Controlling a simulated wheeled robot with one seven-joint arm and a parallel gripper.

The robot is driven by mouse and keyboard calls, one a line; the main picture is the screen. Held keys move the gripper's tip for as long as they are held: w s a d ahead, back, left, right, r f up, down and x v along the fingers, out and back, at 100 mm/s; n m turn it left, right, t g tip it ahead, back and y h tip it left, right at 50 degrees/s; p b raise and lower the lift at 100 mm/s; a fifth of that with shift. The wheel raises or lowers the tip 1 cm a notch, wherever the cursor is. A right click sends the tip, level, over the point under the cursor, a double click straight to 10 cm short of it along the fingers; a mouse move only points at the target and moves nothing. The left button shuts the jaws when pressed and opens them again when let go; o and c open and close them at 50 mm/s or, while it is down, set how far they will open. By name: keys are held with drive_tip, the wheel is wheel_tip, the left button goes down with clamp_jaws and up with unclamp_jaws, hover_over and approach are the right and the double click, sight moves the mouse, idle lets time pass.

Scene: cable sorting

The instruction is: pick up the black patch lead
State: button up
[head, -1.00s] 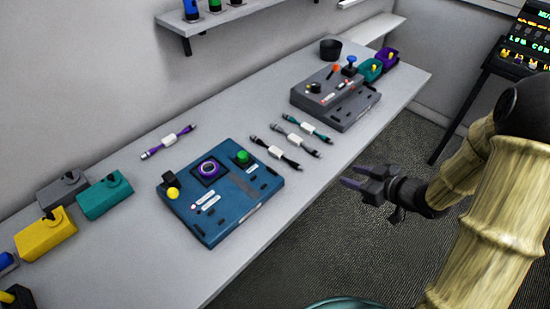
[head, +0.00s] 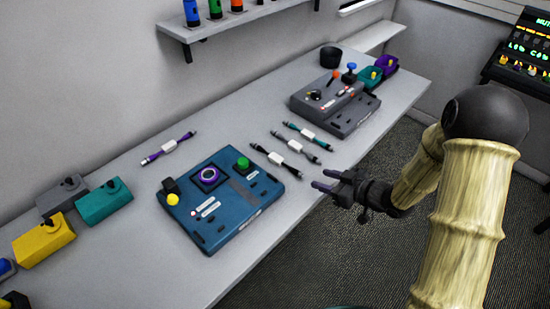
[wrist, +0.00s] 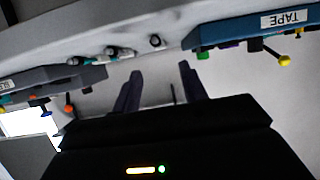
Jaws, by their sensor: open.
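The black patch lead (head: 276,158), with a white tag at its middle, lies on the bench beside the blue box. It is the nearest of three leads in a row. In the wrist view, a dark lead end (wrist: 155,41), likely its own, shows beyond my fingers. My gripper (head: 319,180) is open and empty at the bench's front edge, to the right of the lead and apart from it. In the wrist view my gripper (wrist: 161,70) has its two fingers spread, pointing toward the bench.
A grey lead (head: 296,146) and a teal lead (head: 308,136) lie close behind. A purple lead (head: 168,147) lies further left. The blue box (head: 219,220) and a grey box (head: 345,127) flank the row. A wall shelf (head: 225,22) hangs above the bench.

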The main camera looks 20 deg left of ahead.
sight(298, 172)
drive_tip(key=x, duration=0.4)
drive_tip(key=shift+a, duration=0.2)
drive_tip(key=shift+w+a+f, duration=0.1)
drive_tip(key=shift+w+a, duration=0.05)
drive_tip(key=x, duration=0.2)
drive_tip(key=p+x, duration=0.1)
drive_tip(key=x, duration=0.2)
drive_tip(key=shift+w+f, duration=0.3)
drive_tip(key=shift+c, duration=0.2)
clamp_jaws()
